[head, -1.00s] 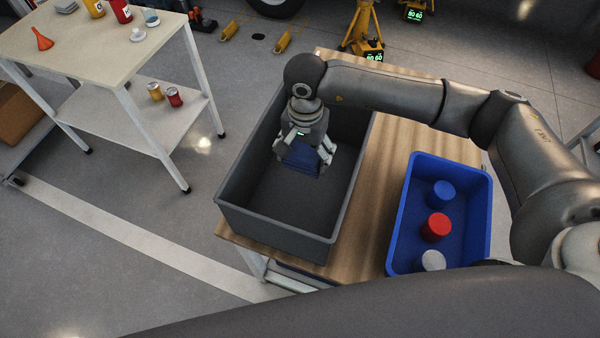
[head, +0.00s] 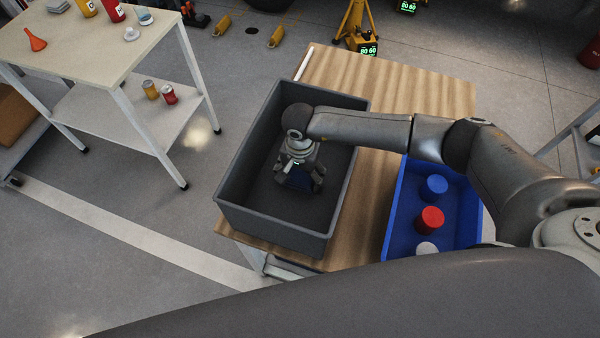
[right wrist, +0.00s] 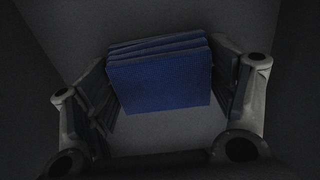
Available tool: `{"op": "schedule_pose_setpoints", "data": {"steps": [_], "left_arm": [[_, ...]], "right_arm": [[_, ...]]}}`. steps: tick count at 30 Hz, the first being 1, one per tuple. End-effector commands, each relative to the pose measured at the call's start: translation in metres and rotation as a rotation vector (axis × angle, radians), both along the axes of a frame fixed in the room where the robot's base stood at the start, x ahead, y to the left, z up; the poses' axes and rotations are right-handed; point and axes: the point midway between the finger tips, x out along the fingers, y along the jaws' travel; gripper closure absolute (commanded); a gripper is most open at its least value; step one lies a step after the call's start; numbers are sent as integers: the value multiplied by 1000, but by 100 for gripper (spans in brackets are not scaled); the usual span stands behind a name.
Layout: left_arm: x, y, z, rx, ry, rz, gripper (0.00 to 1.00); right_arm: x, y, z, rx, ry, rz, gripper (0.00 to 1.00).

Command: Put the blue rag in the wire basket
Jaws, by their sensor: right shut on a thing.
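The blue rag (right wrist: 160,82) is a folded, layered block between the fingers of my right gripper (head: 299,186) in the right wrist view. The gripper is shut on it, with a finger on each side. In the head view the gripper points down inside a deep dark grey bin (head: 226,209), low between its walls. The rag shows there only as a dark blue patch between the fingers. I cannot tell whether it touches the bin floor. No wire basket shows in these views. My left gripper is not in view.
The grey bin stands on a wooden-topped table (head: 420,88). A blue tray (head: 392,222) with blue, red and white cylinders stands to its right, partly under my right arm. A shelved side table (head: 90,52) with cans stands at the left, across open floor.

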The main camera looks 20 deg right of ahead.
Motion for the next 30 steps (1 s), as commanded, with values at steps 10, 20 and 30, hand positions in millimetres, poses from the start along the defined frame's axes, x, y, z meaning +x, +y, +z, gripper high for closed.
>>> {"op": "schedule_pose_setpoints", "data": {"steps": [10,20,30], "left_arm": [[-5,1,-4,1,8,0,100],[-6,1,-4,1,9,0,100],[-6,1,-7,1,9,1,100]], "right_arm": [[0,0,-2,0,0,0,8],[0,0,-2,-1,1,0,1],[2,0,18,0,-5,1,1]]}}
